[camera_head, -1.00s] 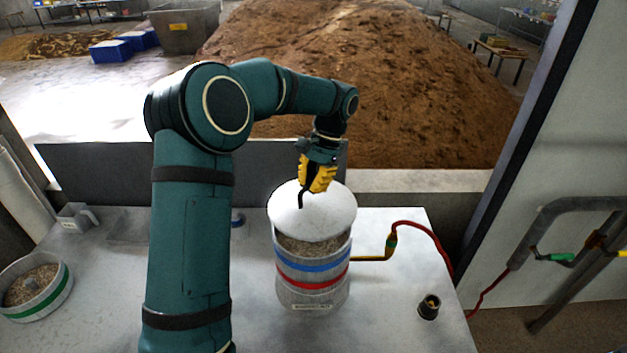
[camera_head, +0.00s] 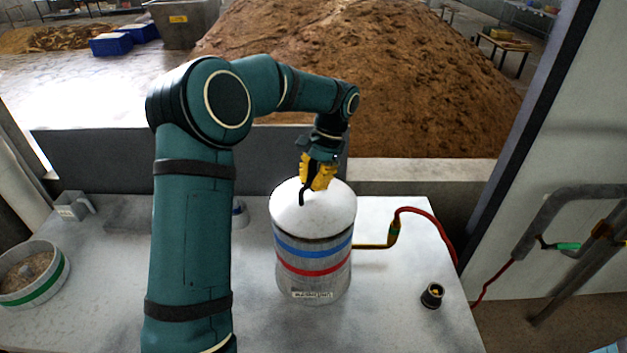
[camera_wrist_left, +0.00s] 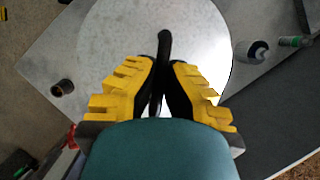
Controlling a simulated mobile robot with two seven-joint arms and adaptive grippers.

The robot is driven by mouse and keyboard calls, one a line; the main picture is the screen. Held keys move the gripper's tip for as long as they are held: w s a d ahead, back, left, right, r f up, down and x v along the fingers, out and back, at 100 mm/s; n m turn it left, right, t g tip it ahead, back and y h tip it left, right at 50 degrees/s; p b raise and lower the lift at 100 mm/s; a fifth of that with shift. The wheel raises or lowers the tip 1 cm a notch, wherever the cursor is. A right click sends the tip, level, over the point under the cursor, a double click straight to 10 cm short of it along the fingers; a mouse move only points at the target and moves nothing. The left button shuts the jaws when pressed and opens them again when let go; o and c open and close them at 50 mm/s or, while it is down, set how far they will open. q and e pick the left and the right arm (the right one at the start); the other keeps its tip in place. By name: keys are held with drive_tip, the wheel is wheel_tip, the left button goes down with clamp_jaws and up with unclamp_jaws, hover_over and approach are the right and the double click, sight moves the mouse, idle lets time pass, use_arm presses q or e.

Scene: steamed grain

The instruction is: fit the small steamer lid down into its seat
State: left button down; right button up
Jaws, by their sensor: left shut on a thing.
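The small steamer lid (camera_head: 325,211) is a pale grey-white disc with a dark curved handle. It sits over the mouth of the cylindrical steamer (camera_head: 313,268), which has a blue and a red band. The lid covers the grain inside, with a thin dark line under its front edge; I cannot tell whether it is fully seated. My left gripper (camera_head: 317,184) is shut on the lid's handle. In the left wrist view the yellow fingers (camera_wrist_left: 160,85) close around the handle above the lid (camera_wrist_left: 120,40). My right gripper is not in view.
A green-banded bowl of grain (camera_head: 35,277) stands at the left of the table. A small dark cup (camera_head: 432,296) is at the right. A red hose (camera_head: 440,222) joins the steamer's side pipe.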

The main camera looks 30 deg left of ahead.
use_arm(q)
drive_tip(key=shift+f, duration=0.15)
idle(0.3)
drive_tip(key=shift+s+f, duration=0.1)
drive_tip(key=shift+f, duration=0.5)
idle(0.5)
drive_tip(key=shift+f, duration=0.2)
idle(0.6)
drive_tip(key=c, duration=1.1)
unclamp_jaws()
drive_tip(key=shift+o, duration=0.2)
drive_tip(key=v, duration=1.2)
drive_tip(key=shift+d, duration=0.1)
